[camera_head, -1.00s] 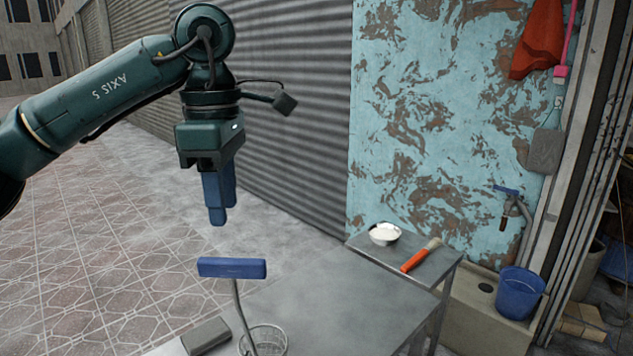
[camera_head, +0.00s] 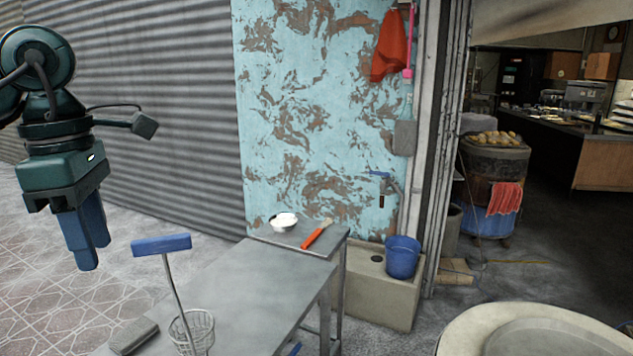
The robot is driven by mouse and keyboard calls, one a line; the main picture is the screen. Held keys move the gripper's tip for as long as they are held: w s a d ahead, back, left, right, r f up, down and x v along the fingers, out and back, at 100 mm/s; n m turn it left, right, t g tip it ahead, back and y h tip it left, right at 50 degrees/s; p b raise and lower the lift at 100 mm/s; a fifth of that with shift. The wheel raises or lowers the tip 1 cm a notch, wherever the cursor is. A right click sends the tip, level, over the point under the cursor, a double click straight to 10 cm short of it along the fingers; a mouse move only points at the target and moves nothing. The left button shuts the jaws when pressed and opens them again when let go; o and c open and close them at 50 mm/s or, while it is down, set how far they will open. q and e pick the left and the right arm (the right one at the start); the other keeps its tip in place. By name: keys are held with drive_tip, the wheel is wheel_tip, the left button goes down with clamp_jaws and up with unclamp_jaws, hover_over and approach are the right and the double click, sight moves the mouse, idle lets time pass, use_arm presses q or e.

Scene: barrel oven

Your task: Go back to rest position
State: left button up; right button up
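My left gripper (camera_head: 96,258) hangs at the left of the head view, fingers pointing down. Its two blue fingers overlap in this view, and I cannot tell whether a gap lies between them. I see nothing held in it. Below and to its right, apart from it, a tool with a blue T-shaped handle (camera_head: 162,244) leans upright in a wire basket (camera_head: 205,331). My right gripper is not seen.
A grey metal table (camera_head: 258,290) holds the basket and a grey block (camera_head: 133,337). A small raised table (camera_head: 328,243) bears a white-filled bowl (camera_head: 283,222) and a red-handled brush (camera_head: 316,234). A blue bucket (camera_head: 402,258) stands right. A large pale round rim (camera_head: 470,325) fills the lower right.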

use_arm(q)
drive_tip(key=d+f+n+g+h, duration=0.1)
drive_tip(key=d+f+n+h, duration=0.2)
drive_tip(key=d+h, duration=0.55)
drive_tip(key=s+d+f+n+g+h, duration=0.1)
drive_tip(key=d+f+n+h, duration=0.3)
drive_tip(key=d, duration=0.7)
drive_tip(key=d+f+n+g+h, duration=0.1)
drive_tip(key=d+f+n+h, duration=0.1)
drive_tip(key=d+h, duration=0.7)
drive_tip(key=w+a+f+n+t+y, duration=0.3)
drive_tip(key=f+n+t+y, duration=0.2)
drive_tip(key=f+n+t, duration=0.6)
drive_tip(key=w+a+f+n+t+y, duration=0.4)
drive_tip(key=n+t, duration=0.5)
drive_tip(key=n, duration=0.7)
drive_tip(key=s+a+f+n+g+y, duration=0.3)
drive_tip(key=s+f, duration=0.4)
drive_tip(key=f, duration=0.4)
drive_tip(key=s+a+f+n+g+y, duration=0.3)
drive_tip(key=s+a+f+n+y, duration=0.2)
drive_tip(key=f, duration=0.7)
drive_tip(key=s+n+y, duration=0.2)
drive_tip(key=s+n, duration=0.1)
drive_tip(key=shift+a+f+g, duration=0.15)
drive_tip(key=shift+a+g, duration=0.15)
drive_tip(key=shift+s, duration=0.1)
